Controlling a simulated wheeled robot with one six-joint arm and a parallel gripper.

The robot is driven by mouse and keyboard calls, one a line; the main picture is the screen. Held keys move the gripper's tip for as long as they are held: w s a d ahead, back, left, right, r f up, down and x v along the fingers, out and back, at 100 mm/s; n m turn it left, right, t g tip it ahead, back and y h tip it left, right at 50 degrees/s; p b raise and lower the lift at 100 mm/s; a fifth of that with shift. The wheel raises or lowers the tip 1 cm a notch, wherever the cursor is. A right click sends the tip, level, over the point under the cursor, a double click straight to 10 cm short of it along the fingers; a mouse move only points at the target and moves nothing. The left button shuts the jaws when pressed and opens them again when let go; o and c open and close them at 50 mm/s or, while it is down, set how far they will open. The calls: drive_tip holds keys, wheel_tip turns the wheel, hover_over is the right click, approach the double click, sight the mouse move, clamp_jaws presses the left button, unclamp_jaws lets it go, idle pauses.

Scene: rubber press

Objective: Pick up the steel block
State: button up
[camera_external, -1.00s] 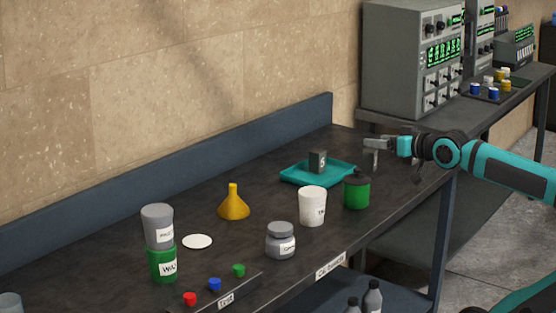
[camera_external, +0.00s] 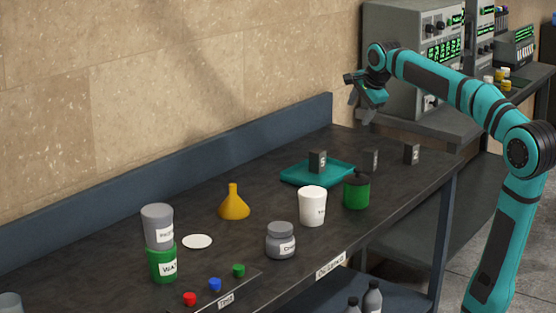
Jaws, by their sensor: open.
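Several small dark blocks are in view, and I cannot tell for certain which one is steel. One dark block (camera_external: 317,161) with a pale mark like an S or 5 stands on a teal tray (camera_external: 290,180). A second dark block (camera_external: 371,160) stands on the bench right of the tray. A third dark block (camera_external: 411,154) with a pale mark like a 2 stands further right. My gripper (camera_external: 360,110) is open and empty. It hangs raised in the air, higher in the picture than the blocks and apart from them, in front of the grey instrument.
A grey instrument (camera_external: 408,65) is behind at the right.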

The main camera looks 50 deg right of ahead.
sight(370, 150)
drive_tip(key=w+d+f+m+g+y, duration=0.1)
drive_tip(key=w+d+f+m+g, duration=0.15)
drive_tip(key=d+m, duration=0.45)
drive_tip(key=w+d+f+m+g+y, duration=0.1)
drive_tip(key=w+d+m+g, duration=0.15)
drive_tip(key=d+m, duration=0.4)
drive_tip(key=shift+n+g, duration=0.4)
drive_tip(key=shift+n, duration=0.45)
drive_tip(key=f, duration=0.4)
drive_tip(key=d+f, duration=0.1)
drive_tip(key=f, duration=0.6)
drive_tip(key=shift+s+d+f, duration=0.25)
drive_tip(key=shift+s+f, duration=0.1)
drive_tip(key=shift+w+f, duration=0.2)
drive_tip(key=shift+f, duration=2.4)
clamp_jaws()
